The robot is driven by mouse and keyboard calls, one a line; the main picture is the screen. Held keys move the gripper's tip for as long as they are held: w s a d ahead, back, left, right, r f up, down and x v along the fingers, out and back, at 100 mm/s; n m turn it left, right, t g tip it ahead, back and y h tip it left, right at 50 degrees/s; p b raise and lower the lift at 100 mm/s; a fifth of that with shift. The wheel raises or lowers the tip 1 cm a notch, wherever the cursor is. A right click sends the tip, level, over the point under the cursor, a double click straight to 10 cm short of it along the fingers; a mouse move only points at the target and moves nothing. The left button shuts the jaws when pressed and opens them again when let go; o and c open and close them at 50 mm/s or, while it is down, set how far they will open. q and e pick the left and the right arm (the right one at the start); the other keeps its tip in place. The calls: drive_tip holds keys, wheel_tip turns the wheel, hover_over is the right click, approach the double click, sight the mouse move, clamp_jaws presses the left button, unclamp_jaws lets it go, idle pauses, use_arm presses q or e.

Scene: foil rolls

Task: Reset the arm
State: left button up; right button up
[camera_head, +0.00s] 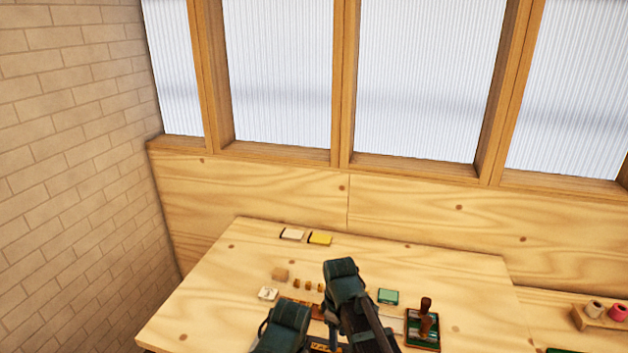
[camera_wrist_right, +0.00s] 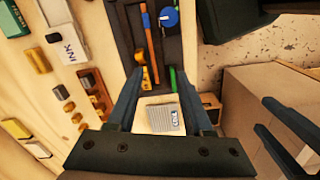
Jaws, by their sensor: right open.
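My right gripper (camera_wrist_right: 160,76) is open in the right wrist view, its two blue fingers apart. A pale block with a grey label (camera_wrist_right: 164,118) shows between and beyond the fingers; I cannot tell whether they touch it. In the head view my dark teal arm parts cover the bottom middle, and the fingertips are hard to make out there. Two more blue fingers, seemingly my left gripper (camera_wrist_right: 262,114), stand apart at the right of the wrist view.
The wooden table (camera_head: 215,285) carries a yellow block (camera_head: 320,239), a white block (camera_head: 292,235), a green-topped box (camera_head: 388,296) and a tray with dark-handled stamps (camera_head: 424,325). A rack with spools (camera_head: 600,318) stands at right. The table's back right is clear.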

use_arm(q)
wheel_tip(320, 180, down, 5)
drive_tip(key=b, duration=0.4)
drive_tip(key=shift+f, duration=0.2)
use_arm(e)
drive_tip(key=s+a+f+m, duration=0.1)
drive_tip(key=s+f+m, duration=0.4)
drive_tip(key=s+m, duration=0.3)
drive_tip(key=s, duration=0.4)
drive_tip(key=shift+s+h, duration=0.2)
drive_tip(key=shift+h, duration=0.2)
use_arm(q)
drive_tip(key=shift+w+d, duration=0.1)
use_arm(e)
drive_tip(key=shift+w, duration=0.1)
